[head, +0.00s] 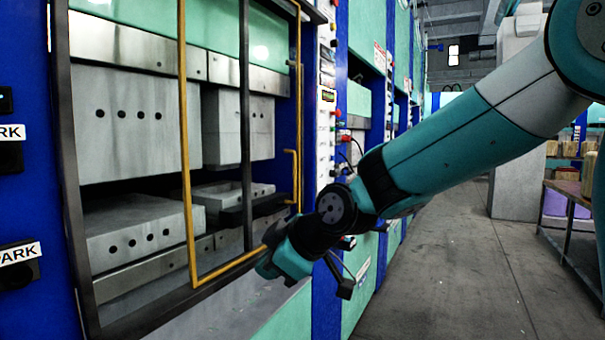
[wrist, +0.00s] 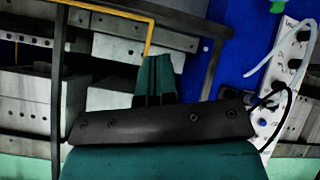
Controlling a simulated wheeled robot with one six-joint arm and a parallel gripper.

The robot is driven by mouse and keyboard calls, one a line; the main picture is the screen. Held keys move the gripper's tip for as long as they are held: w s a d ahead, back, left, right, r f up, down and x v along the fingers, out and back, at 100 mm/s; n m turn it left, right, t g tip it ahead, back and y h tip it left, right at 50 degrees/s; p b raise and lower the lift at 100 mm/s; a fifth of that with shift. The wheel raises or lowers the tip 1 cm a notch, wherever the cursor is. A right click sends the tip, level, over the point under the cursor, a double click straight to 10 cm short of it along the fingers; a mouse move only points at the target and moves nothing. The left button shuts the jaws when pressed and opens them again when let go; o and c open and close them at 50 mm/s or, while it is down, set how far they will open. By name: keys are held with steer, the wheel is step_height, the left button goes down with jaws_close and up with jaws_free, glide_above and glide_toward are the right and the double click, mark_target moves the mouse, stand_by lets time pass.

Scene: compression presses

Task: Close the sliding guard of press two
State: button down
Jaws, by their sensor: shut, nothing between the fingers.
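The sliding guard (head: 187,150) is a thin yellow frame in front of the nearest press. It stands across the right part of the dark-framed opening, and the left part is uncovered. Its small yellow handle (head: 291,176) is on the right side. My gripper (head: 268,264) is at the guard's lower right corner and hides that corner. In the wrist view my gripper's fingers (wrist: 157,68) are together and empty, with the yellow guard bar (wrist: 148,38) right beside the tips. I cannot tell whether they touch it. No press number is readable.
Grey press blocks (head: 138,115) stand inside the opening. A control panel (head: 327,100) with buttons and cables is just right of the opening. More presses line the wall behind. The aisle floor (head: 440,280) is clear, with a table (head: 570,190) at the right.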

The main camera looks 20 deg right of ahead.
steer(key=w+d+r+n+t+h+p, duration=0.1)
steer(key=w+d+r+n+t, duration=0.2)
steer(key=w, duration=0.4)
steer(key=w+d+r+t+h, duration=0.1)
steer(key=w+d+r+t, duration=0.15)
steer(key=w+d, duration=0.4)
steer(key=n+t+h+p, duration=0.3)
steer(key=t+p, duration=0.1)
steer(key=p, duration=0.2)
glide_toward(295, 178)
steer(key=w+a, duration=0.4)
steer(key=w+d+p, duration=0.2)
steer(key=w, duration=0.1)
steer(key=shift+w+d+r+p, duration=0.1)
steer(key=shift+d+r+p, duration=0.05)
steer(key=shift+d+p, duration=0.2)
steer(key=shift+w+d, duration=0.1)
